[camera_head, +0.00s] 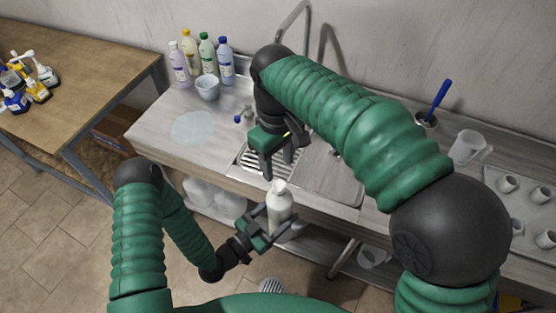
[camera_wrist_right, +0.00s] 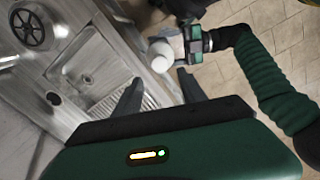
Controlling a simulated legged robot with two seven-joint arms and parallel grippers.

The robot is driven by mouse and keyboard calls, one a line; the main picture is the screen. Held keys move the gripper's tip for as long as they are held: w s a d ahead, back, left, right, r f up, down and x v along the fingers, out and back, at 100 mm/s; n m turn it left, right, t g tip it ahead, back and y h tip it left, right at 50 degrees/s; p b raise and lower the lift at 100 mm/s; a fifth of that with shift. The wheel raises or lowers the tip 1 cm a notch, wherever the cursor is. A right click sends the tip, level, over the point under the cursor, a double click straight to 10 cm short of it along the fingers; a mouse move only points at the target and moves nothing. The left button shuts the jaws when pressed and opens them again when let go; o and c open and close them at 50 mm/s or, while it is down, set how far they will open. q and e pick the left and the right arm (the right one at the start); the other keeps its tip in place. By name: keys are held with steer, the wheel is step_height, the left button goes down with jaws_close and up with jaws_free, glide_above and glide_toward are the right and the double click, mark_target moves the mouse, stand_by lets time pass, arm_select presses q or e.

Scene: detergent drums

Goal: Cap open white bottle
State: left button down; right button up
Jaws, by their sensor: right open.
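A white bottle (camera_head: 279,207) stands upright in my left gripper (camera_head: 277,222), in front of the counter edge. The gripper's fingers are around the bottle's body. In the right wrist view the bottle (camera_wrist_right: 160,55) shows from above with a pale round top; I cannot tell whether that is a cap. My right gripper (camera_head: 278,166) is open and empty, pointing down just above and slightly behind the bottle top. In the right wrist view its two fingers (camera_wrist_right: 157,92) are spread apart, with the bottle beyond them. No separate cap can be made out.
The metal sink (camera_head: 322,165) and counter lie behind the bottle. A small blue item (camera_head: 243,115) is on the counter. Several coloured bottles (camera_head: 207,55) and a bowl (camera_head: 208,87) stand at the back left. A jug (camera_head: 467,147) and a cup tray (camera_head: 493,207) are at right.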

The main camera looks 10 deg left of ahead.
mark_target(279, 184)
steer(key=shift+f, duration=0.1)
step_height(279, 184, down, 8)
steer(key=shift+d+r, duration=0.1)
steer(key=shift+s, duration=0.1)
jaws_close()
steer(key=shift+m, duration=1.3)
steer(key=shift+o, duration=0.2)
jaws_free()
